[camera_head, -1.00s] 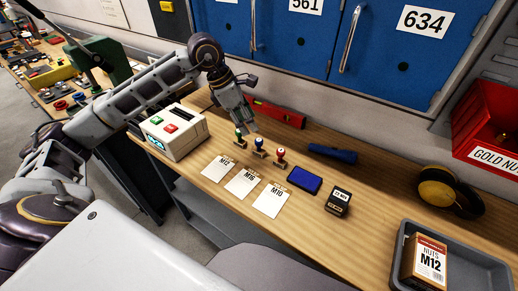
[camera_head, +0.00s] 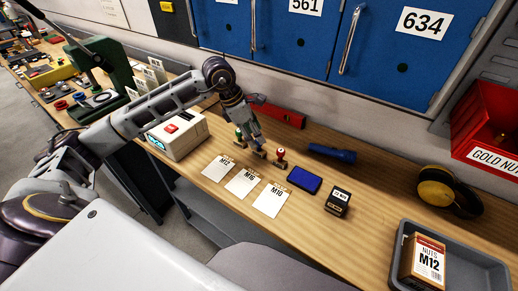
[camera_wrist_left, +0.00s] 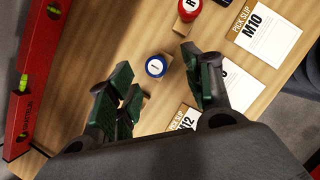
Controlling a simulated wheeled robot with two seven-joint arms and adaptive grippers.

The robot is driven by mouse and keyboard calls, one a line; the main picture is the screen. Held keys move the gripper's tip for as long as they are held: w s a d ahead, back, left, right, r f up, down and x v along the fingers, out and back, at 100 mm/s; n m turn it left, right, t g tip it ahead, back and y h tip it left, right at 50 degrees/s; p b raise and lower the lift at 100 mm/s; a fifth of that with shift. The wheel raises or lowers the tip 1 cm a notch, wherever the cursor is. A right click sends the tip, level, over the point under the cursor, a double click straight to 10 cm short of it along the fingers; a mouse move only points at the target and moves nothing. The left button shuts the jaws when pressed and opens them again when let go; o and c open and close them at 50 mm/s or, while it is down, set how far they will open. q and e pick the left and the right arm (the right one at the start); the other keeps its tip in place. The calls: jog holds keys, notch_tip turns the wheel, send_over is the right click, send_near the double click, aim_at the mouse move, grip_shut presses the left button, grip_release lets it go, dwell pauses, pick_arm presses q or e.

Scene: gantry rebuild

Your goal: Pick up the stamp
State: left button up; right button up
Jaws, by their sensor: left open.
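Three stamps stand in a row on the wooden bench. The blue stamp (camera_wrist_left: 156,66) shows upright in the left wrist view, just ahead of and between my fingertips, touching neither as far as I can see. The red stamp (camera_head: 280,155) stands to its right in the head view and at the top edge of the wrist view (camera_wrist_left: 189,7). The green stamp (camera_head: 239,134) is at the left, partly beside my gripper. My left gripper (camera_head: 258,144) is open and empty, pointing down over the blue stamp, which it mostly hides in the head view. My right gripper is out of view.
Pick slips (camera_head: 242,183) lie in front of the stamps. A blue ink pad (camera_head: 304,180), a small dark box (camera_head: 338,202) and a blue flashlight (camera_head: 332,153) lie to the right. A red level (camera_head: 282,114) lies behind; a white machine (camera_head: 180,138) stands left.

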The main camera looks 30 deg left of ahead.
aim_at(259, 147)
pick_arm(q)
jog(key=x, duration=0.3)
jog(key=shift+w+a+f+p, duration=0.1)
jog(key=shift+w+f+p, duration=0.15)
jog(key=shift+p, duration=0.1)
jog(key=shift+w+f, duration=0.15)
jog(key=shift+f, duration=0.45)
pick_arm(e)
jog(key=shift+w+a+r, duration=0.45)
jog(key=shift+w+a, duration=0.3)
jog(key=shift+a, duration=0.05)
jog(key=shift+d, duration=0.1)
